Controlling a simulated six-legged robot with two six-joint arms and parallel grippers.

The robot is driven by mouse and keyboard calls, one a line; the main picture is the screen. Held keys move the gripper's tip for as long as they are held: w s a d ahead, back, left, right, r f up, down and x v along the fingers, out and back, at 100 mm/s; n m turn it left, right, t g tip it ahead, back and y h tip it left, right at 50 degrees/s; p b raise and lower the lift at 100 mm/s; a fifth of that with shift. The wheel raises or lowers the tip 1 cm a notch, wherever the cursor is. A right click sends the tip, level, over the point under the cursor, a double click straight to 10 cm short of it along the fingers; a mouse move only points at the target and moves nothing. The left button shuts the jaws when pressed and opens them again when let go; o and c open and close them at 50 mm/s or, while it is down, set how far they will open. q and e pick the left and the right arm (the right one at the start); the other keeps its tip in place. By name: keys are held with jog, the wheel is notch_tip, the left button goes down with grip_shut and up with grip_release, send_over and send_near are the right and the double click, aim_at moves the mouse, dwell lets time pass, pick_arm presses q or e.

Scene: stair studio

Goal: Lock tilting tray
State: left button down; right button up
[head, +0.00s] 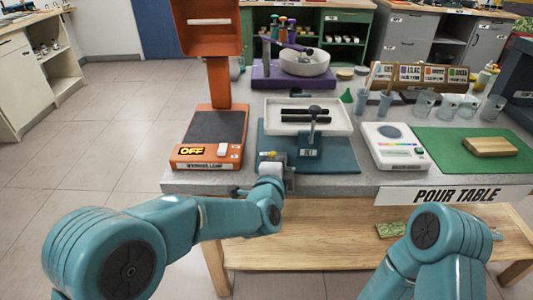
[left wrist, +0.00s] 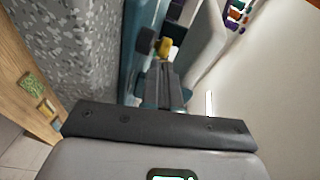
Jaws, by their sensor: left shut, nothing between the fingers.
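The tilting tray is a white shallow tray (head: 340,116) on a teal base (head: 345,162) at the front of the table, with dark bars lying in it. A grey upright with a dark knob (head: 314,109) stands at its front. My right gripper is out of view.
An orange warming lamp (head: 212,130) reading OFF stands left of the tray. A white scale (head: 395,148) and a green mat (head: 460,152) with a wooden block are to the right.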

pick_arm(q)
jog(key=n+y+p, duration=0.1)
jog(key=y+p, duration=0.1)
jog(key=n+y+p, duration=0.1)
jog(key=p, duration=0.1)
jog(key=shift+w+d+r+n+t+y, duration=0.3)
jog(key=shift+r+t+y, duration=0.1)
jog(key=shift+w+f+n+y+p, duration=0.25)
jog(key=shift+n+y+p, duration=0.6)
jog(key=shift+y, duration=0.15)
jog(key=shift+w+a+f, duration=0.1)
jog(key=shift+w, duration=0.05)
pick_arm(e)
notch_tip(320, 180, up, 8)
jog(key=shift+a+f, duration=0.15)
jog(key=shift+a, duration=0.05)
pick_arm(q)
jog(key=shift+p, duration=0.35)
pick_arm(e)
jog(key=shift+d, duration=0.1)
